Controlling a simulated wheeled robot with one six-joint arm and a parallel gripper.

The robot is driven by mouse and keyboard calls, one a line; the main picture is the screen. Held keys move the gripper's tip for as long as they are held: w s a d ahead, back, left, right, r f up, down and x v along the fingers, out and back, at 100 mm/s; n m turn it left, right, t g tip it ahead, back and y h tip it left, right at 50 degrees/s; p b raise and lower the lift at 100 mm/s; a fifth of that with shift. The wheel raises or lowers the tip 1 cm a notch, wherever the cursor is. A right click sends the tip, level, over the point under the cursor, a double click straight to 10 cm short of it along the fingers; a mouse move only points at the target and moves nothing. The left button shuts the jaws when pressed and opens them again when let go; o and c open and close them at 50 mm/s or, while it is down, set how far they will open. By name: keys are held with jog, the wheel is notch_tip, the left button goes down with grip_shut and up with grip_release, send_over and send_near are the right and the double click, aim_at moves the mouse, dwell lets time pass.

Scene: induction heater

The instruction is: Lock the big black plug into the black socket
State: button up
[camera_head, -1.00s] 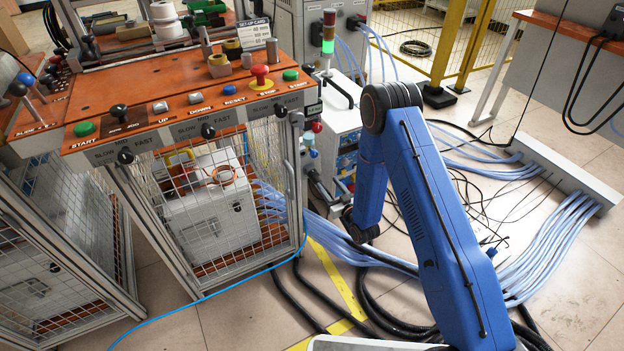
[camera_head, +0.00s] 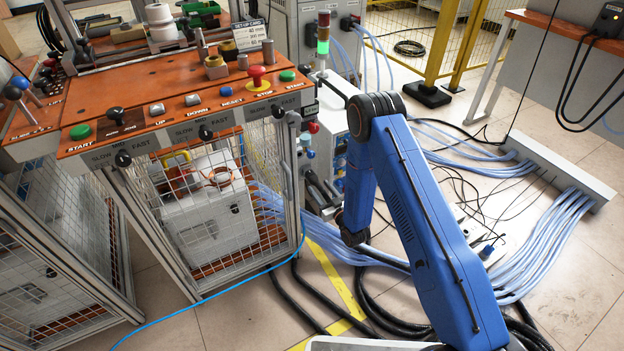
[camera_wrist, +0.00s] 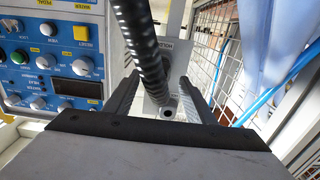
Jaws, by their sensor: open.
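In the wrist view, a thick black ribbed cable (camera_wrist: 139,45) comes down from the top edge and ends between the two dark fingers of my gripper (camera_wrist: 160,92). The fingers stand apart, one on each side of it, with nothing visibly clamped. Behind it is a grey labelled plate (camera_wrist: 164,45) with a small round fitting at its lower end. I cannot tell the plug body or the black socket apart here. In the head view, my gripper is small and dark beside the heater cabinet (camera_head: 333,135), mostly merged with dark parts around it.
A blue control panel (camera_wrist: 50,60) with knobs fills the left of the wrist view; wire mesh (camera_wrist: 237,50) stands at the right. In the head view, a caged workbench (camera_head: 220,200) stands left of my arm. Blue hoses (camera_head: 545,240) and black cables (camera_head: 380,300) lie on the floor.

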aim_at(313, 179)
jog(key=shift+x, duration=3.45)
grip_shut()
jog(key=shift+v, duration=3)
